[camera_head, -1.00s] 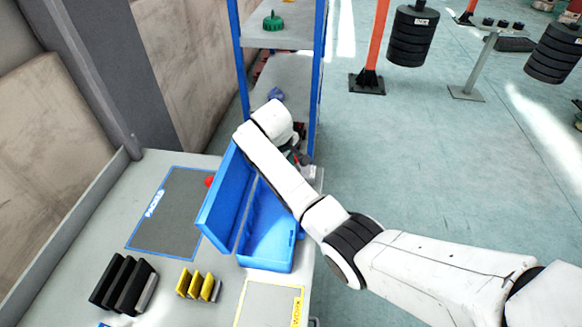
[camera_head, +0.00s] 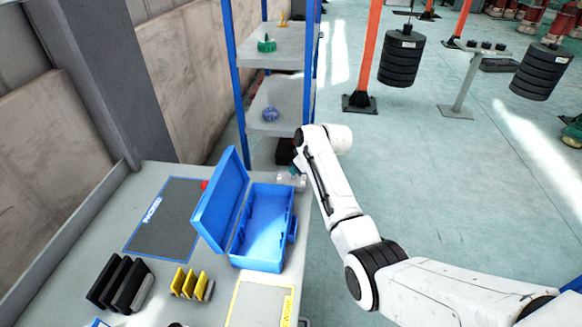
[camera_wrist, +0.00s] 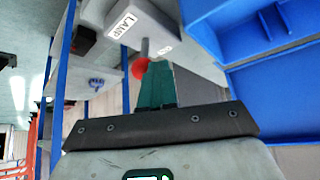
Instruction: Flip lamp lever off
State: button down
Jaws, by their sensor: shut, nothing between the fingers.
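The lamp box (camera_wrist: 140,22), pale grey and labelled LAMP, shows at the top of the wrist view. Its lever has a red ball knob (camera_wrist: 139,69) on a short grey stem pointing down in that picture. In the head view the lamp box (camera_head: 291,181) sits at the table's far right corner, partly hidden by my arm.
An open blue case (camera_head: 262,262) stands beside the lamp box, its lid raised to the left. Yellow and black blocks (camera_head: 119,284) lie at the front left. A blue-posted shelf (camera_head: 277,97) stands behind. Open floor lies to the right.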

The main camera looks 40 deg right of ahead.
jog(key=shift+s+d+f, duration=0.15)
jog(key=shift+s, duration=0.05)
jog(key=shift+r+p, duration=0.75)
jog(key=shift+r, duration=0.1)
jog(key=shift+r, duration=0.1)
